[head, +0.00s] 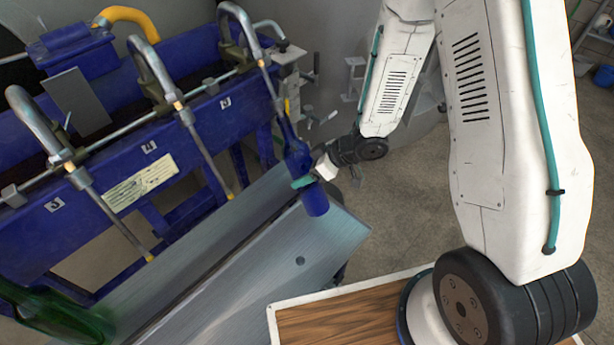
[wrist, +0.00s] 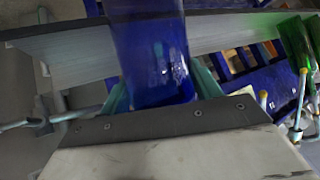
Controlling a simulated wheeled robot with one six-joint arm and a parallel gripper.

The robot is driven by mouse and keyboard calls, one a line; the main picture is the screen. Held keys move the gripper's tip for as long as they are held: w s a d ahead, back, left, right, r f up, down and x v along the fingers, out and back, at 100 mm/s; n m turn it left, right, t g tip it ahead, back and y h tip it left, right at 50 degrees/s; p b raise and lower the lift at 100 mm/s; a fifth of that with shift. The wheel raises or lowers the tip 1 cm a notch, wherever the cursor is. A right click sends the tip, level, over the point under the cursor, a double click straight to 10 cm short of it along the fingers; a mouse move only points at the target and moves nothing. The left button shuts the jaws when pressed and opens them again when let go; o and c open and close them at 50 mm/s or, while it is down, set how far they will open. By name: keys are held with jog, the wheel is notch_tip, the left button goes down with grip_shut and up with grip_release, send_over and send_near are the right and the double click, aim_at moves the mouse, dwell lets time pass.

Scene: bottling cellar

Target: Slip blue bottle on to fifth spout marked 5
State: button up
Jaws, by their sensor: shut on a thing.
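The blue bottle (head: 298,160) is held by my gripper (head: 309,181) near its lower body, tilted in the head view with the neck up. It fills the top middle of the wrist view (wrist: 150,50), between the teal fingers of my gripper (wrist: 160,92). The rightmost visible spout (head: 270,85) runs down to the bottle's mouth. Its lower end is hidden, seemingly inside the neck, though depth is hard to judge. The small plate left of this spout (head: 225,103) seems to read 5. The bottle's base overlaps the metal shelf in the picture; contact is unclear.
Two other spouts (head: 208,155) (head: 115,220) hang free to the left on the blue filling machine (head: 100,120). A green bottle (head: 50,315) is at the lower left. The sloping metal shelf (head: 240,270) runs below the spouts. Floor is open to the right.

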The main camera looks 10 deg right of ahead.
aim_at(300, 143)
jog(key=shift+w+a+r, duration=0.3)
jog(key=shift+w+r, duration=0.2)
jog(key=shift+r, duration=0.75)
jog(key=shift+w+a+r, duration=0.35)
jog(key=shift+w+r, duration=0.15)
jog(key=shift+r, duration=0.75)
jog(key=shift+w+a+r, duration=0.3)
jog(key=shift+w+r, duration=0.2)
jog(key=shift+r, duration=0.75)
jog(key=shift+w+a+f+t+y, duration=0.4)
jog(key=shift+w+a+f+y, duration=0.15)
jog(key=shift+w+f, duration=0.3)
jog(key=shift+w+a+f+n+t+y, duration=0.25)
jog(key=shift+w+a+f+t+y, duration=0.2)
jog(key=shift+w, duration=0.25)
jog(key=shift+w+a+f+n+t+y, duration=0.25)
jog(key=shift+w+a+f+t, duration=0.1)
jog(key=shift+w+a+f, duration=0.3)
jog(key=shift+d+r, duration=0.1)
jog(key=shift+d+f, duration=0.1)
jog(key=shift+f, duration=0.85)
jog(key=o, duration=1.4)
jog(key=shift+s, duration=0.1)
jog(key=shift+c, duration=0.2)
